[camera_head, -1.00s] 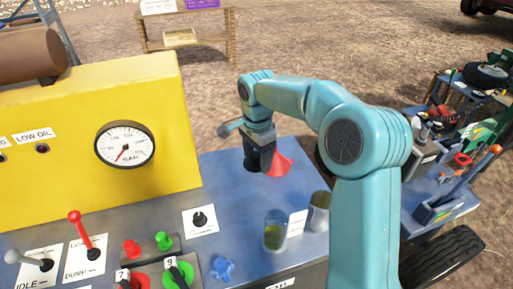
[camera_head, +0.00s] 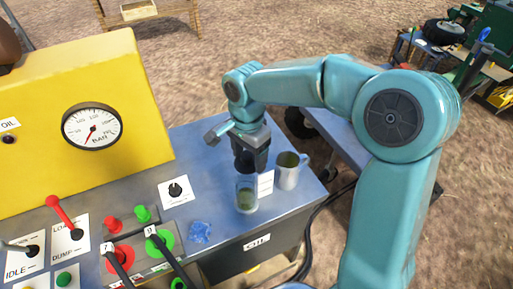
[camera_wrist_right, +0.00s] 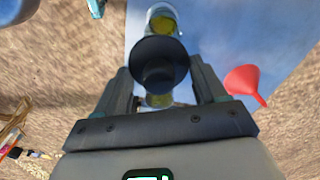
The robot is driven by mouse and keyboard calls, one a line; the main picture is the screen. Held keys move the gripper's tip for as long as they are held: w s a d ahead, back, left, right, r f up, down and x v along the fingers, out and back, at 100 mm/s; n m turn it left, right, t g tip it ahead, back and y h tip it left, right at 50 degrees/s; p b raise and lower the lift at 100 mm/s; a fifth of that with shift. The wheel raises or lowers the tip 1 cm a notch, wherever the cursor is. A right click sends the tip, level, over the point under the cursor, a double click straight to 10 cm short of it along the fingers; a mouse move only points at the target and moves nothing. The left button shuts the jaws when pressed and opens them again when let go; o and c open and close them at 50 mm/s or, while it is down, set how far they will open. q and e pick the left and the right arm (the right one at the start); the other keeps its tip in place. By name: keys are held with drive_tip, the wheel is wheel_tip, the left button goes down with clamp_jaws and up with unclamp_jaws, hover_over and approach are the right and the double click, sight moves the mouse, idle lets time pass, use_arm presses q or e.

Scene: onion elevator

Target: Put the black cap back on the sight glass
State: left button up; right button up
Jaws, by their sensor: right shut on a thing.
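The sight glass (camera_head: 247,197) is a clear upright cylinder with yellow-green contents on the blue deck. My right gripper (camera_head: 247,152) points down above it and is shut on the black cap (camera_wrist_right: 160,65), which sits between the fingers in the right wrist view. In the wrist view a glassy vessel with yellow contents (camera_wrist_right: 162,20) shows past the cap, which partly hides what lies below. My left gripper is not in view.
A metal mug (camera_head: 290,171) stands right of the sight glass, with a white label (camera_head: 265,184) between. A red funnel (camera_wrist_right: 247,85) shows in the wrist view. Levers, knobs and a yellow gauge panel (camera_head: 75,165) occupy the left.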

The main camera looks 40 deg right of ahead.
drive_tip(key=shift+w+a+r, duration=0.1)
drive_tip(key=shift+a+r, duration=0.2)
drive_tip(key=shift+r, duration=0.05)
drive_tip(key=shift+w+f+b, duration=0.25)
drive_tip(key=shift+f+b, duration=0.2)
drive_tip(key=shift+f, duration=0.2)
wheel_tip(320, 180, down, 5)
drive_tip(key=b, duration=0.4)
drive_tip(key=shift+s, duration=0.1)
drive_tip(key=shift+f+b, duration=0.25)
drive_tip(key=shift+b, duration=0.05)
idle(0.5)
drive_tip(key=shift+f+b, duration=0.35)
drive_tip(key=shift+f+b, duration=0.3)
idle(0.9)
idle(0.4)
